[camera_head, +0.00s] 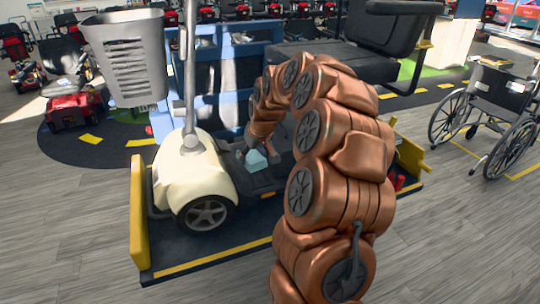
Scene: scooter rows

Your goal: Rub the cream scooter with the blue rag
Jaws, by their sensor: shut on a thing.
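The cream scooter (188,172) stands on a dark platform, its rounded cream front at the left and its black seat at the upper right. My copper-coloured arm reaches from the bottom over the scooter's right part and hides much of its middle. My gripper (253,153) is low over the scooter's dark footboard, right of the cream front. It is shut on the small light-blue rag (257,161). The rag is at or just above the footboard; I cannot tell whether it touches.
A grey basket (127,58) and upright steering column (190,70) rise above the scooter's front. Yellow end ramps (139,215) edge the platform. A wheelchair (490,112) stands at right, a red scooter (72,105) at left. The grey floor in front is clear.

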